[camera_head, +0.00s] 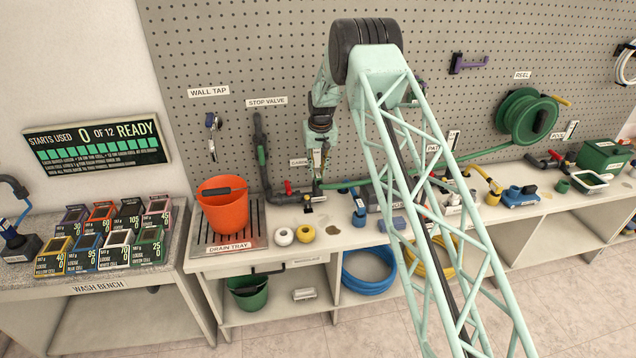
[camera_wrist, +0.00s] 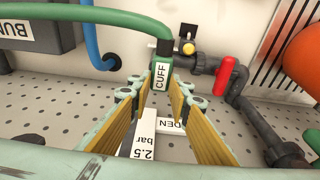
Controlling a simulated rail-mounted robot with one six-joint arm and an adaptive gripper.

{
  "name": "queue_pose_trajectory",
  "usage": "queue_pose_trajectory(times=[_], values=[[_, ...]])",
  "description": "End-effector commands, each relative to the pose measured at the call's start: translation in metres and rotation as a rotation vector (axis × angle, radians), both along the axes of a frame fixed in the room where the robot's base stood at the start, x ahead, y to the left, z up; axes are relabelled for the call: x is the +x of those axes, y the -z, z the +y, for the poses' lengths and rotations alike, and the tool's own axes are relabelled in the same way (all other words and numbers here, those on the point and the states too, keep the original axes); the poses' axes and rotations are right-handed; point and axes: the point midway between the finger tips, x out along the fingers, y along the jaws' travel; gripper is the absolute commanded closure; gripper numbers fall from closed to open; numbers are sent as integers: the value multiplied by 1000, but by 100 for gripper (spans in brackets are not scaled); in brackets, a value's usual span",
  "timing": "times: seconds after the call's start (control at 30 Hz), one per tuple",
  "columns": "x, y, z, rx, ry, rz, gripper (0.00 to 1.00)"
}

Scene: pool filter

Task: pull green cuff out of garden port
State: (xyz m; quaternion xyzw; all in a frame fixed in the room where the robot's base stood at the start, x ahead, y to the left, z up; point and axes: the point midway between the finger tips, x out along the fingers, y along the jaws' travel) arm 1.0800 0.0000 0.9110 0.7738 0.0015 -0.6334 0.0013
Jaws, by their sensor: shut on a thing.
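The green cuff (camera_wrist: 162,72), with a white CUFF tag, sits between my fingertips in the wrist view, at the end of a green hose (camera_wrist: 100,18) that bends down into it. My gripper (camera_wrist: 162,88) is shut on the cuff; its yellow-padded fingers lie on either side. Dark garden pipework (camera_wrist: 200,66) with a red valve handle (camera_wrist: 225,76) is beside the cuff. I cannot tell how far the cuff sits in the port. In the head view my gripper (camera_head: 317,178) points down by the partly hidden GARDEN sign (camera_head: 299,162), at the pipe's end.
The green hose (camera_head: 345,184) runs right behind my arm towards the reel (camera_head: 527,115). An orange bucket (camera_head: 222,208) stands on the drain tray (camera_head: 256,238) at left. White and yellow rings (camera_head: 306,233) lie on the bench front. A blue fitting (camera_head: 359,215) stands to the right.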

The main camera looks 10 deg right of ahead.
Motion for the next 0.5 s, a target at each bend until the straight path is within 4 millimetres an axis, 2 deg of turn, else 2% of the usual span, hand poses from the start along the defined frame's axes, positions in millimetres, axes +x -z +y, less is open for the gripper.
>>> queue_pose_trajectory(times=[0.5], values=[[1,-9,0,0,0,-2,96]])
